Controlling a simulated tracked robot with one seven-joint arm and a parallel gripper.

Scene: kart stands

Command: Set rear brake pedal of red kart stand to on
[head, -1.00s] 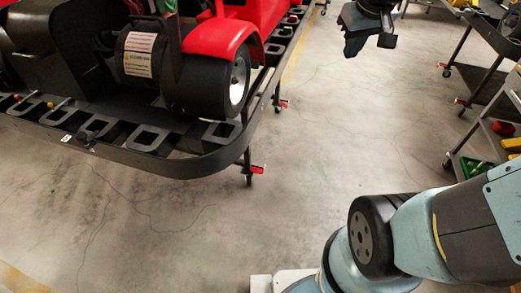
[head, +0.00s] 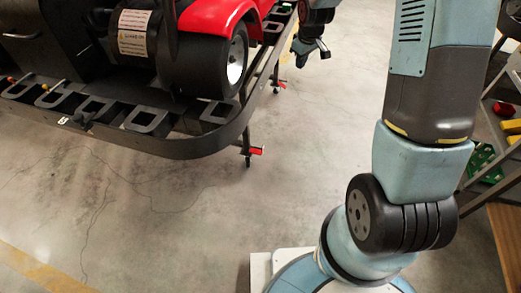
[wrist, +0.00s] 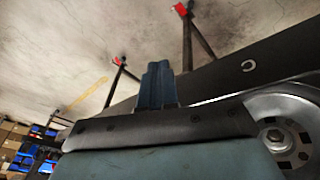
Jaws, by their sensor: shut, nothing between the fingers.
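The red kart stand (head: 190,148) is a dark frame with a rounded corner, bearing a red kart, at upper left in the head view. A red brake pedal (head: 257,151) sits at the caster under its near corner. Another red pedal (head: 279,85) is farther back along the same side. I cannot tell whether either is on. Two red pedals show in the wrist view, one at the top (wrist: 181,8) and one further left (wrist: 118,61). My gripper (head: 311,56) is right of the farther pedal, apart from it. Its blue fingers (wrist: 157,84) are shut and empty.
The concrete floor (head: 310,130) between the stand and my base is clear. A rack with green and yellow items (head: 482,160) stands at right. In the wrist view, blue bins (wrist: 25,150) show at lower left, and the dark stand rail (wrist: 245,68) lies close beyond the fingers.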

